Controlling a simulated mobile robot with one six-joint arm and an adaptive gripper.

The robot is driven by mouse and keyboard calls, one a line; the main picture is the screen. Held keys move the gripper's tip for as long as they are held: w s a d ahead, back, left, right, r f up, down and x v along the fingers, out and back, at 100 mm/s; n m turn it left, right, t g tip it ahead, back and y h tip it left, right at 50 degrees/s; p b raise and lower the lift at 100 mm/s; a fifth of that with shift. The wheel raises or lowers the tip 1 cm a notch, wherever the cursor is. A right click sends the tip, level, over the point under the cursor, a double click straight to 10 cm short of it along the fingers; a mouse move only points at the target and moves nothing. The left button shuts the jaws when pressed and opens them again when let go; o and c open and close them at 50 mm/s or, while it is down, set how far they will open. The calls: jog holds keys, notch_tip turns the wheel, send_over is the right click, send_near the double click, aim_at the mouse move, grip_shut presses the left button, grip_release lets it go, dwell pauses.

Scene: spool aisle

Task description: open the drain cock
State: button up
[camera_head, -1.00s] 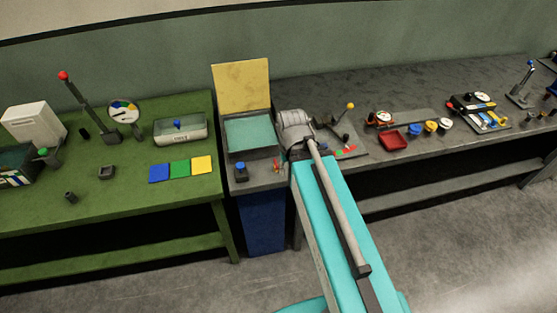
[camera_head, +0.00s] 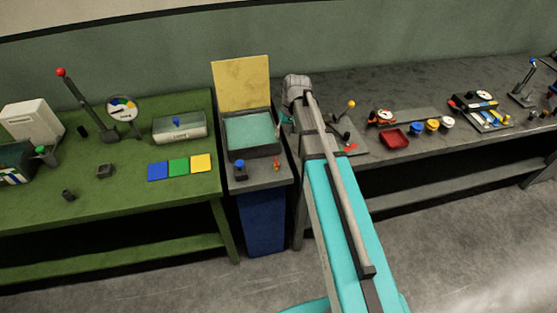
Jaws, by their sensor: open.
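A teal basin (camera_head: 250,130) with a raised yellow lid (camera_head: 241,84) stands on a grey stand between the two benches. On the stand's front ledge are a blue-topped knob (camera_head: 240,167) and a small orange-red fitting (camera_head: 277,164). Either could be the drain cock; I cannot tell which at this size. My gripper (camera_head: 285,119) is only partly visible, beside the basin's right edge, behind and above the orange-red fitting. It is open, with nothing seen in it. My wrist hides part of it.
The green bench (camera_head: 120,207) at left holds a red-tipped lever (camera_head: 76,92), a dial (camera_head: 122,108) and coloured tiles (camera_head: 180,168). The grey bench (camera_head: 430,80) at right holds a yellow-tipped lever (camera_head: 350,104), a red tray (camera_head: 395,138) and several coloured knobs.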

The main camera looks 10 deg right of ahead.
aim_at(278, 163)
jog(key=shift+f, duration=0.15)
dwell(0.3)
jog(key=a+f+b, duration=0.1)
jog(key=f+b, duration=0.7)
jog(key=b, duration=0.1)
jog(key=a+f+b, duration=0.1)
jog(key=f+b, duration=0.3)
jog(key=f, duration=0.1)
jog(key=shift+a+f, duration=0.1)
jog(key=shift+a, duration=0.2)
jog(key=shift+b, duration=0.3)
grip_shut()
jog(key=shift+d, duration=0.15)
dwell(0.4)
